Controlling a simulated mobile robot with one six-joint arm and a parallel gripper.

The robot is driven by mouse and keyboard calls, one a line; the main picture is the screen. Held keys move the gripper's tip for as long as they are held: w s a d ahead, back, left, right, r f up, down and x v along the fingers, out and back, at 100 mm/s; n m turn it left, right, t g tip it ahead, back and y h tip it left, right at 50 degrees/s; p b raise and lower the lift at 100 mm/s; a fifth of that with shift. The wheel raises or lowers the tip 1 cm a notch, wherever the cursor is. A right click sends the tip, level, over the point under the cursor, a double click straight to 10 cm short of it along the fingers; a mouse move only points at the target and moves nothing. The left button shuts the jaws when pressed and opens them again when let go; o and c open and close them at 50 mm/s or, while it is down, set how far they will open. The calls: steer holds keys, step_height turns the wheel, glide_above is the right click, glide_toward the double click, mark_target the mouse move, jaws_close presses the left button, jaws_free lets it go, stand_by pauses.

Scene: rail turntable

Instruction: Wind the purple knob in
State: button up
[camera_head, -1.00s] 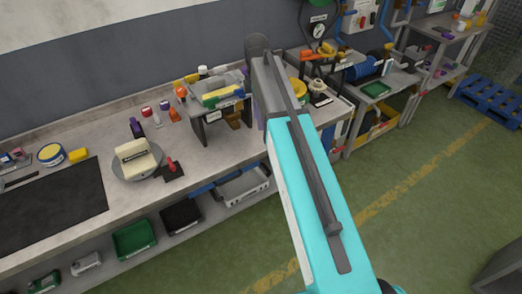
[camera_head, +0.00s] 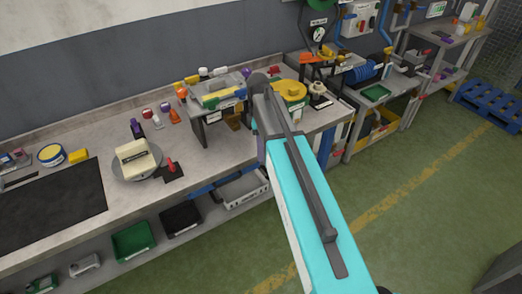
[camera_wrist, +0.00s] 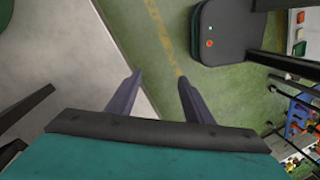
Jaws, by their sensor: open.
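A dark purple upright piece (camera_head: 137,128) stands on the bench just behind a round grey turntable (camera_head: 150,176) in the head view. It may be the purple knob, but it is too small to tell its shape. A cream block (camera_head: 133,157) sits on the turntable. My gripper (camera_wrist: 158,88) shows in the wrist view with its two fingers apart and nothing between them. In the head view my arm hides it. The wrist view shows floor and a pale surface beyond the fingers, and no purple knob.
A red-handled piece on a dark base (camera_head: 171,168) stands right of the turntable. A small raised stand (camera_head: 212,108) and a yellow round part (camera_head: 291,90) are farther right on the bench. A dark mat (camera_head: 50,203) lies at left. Green floor is free in front.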

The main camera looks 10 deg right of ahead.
steer(key=shift+s+f, duration=0.1)
steer(key=shift+f, duration=0.2)
steer(key=s+f+m+g+b, duration=0.1)
steer(key=s+f+m+b, duration=0.15)
steer(key=s+f, duration=0.75)
steer(key=s+a+f+m+g+b, duration=0.1)
steer(key=s+f+m, duration=0.4)
steer(key=f, duration=0.8)
steer(key=s+f+m+g+b, duration=0.1)
steer(key=s+f+m+b, duration=0.15)
steer(key=s+f, duration=0.8)
steer(key=s+f+m+b, duration=0.1)
steer(key=s+f+m, duration=0.4)
steer(key=s+f, duration=0.6)
steer(key=shift+s+g, duration=0.4)
steer(key=shift+s, duration=0.45)
steer(key=c, duration=0.4)
